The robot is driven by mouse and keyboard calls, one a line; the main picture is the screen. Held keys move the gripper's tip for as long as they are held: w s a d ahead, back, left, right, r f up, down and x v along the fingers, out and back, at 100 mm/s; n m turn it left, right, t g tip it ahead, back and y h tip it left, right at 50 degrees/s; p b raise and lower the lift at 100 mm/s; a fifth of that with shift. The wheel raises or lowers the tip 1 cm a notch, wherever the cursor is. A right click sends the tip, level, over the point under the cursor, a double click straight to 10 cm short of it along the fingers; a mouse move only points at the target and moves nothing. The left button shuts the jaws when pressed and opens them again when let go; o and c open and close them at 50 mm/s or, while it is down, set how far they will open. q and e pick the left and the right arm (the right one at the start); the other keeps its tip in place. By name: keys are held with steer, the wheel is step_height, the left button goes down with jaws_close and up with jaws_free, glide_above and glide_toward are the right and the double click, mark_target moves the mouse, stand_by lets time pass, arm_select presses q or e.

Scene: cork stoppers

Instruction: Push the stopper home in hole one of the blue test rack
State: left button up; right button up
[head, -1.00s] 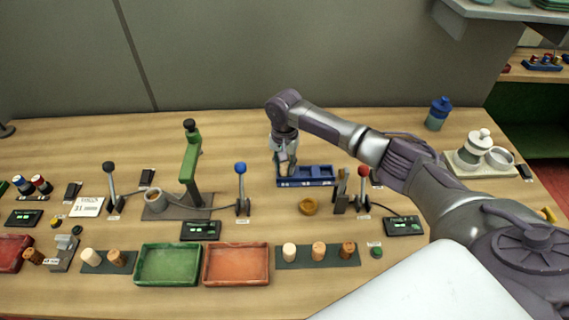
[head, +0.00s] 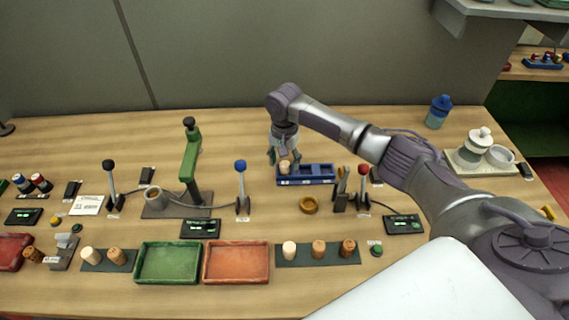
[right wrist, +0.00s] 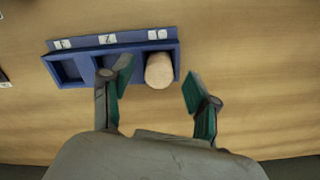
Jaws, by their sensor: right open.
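The blue test rack (head: 322,182) lies on the table, with three square holes in a row. A pale cork stopper (head: 284,166) stands in or on its leftmost hole in the head view. In the right wrist view the stopper (right wrist: 159,72) is at the right end of the rack (right wrist: 85,43); part of it shows above the rim, and I cannot tell how deep it sits. The other two holes look empty. My right gripper (head: 284,157) is open above the stopper; in the right wrist view its fingers (right wrist: 157,82) are spread on either side, apart from it. My left gripper is not in view.
Several cork stoppers stand on a dark mat (head: 303,255). The table behind the rack is clear.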

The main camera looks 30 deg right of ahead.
step_height(320, 180, up, 10)
steer(key=shift+r, duration=0.25)
stand_by(0.5)
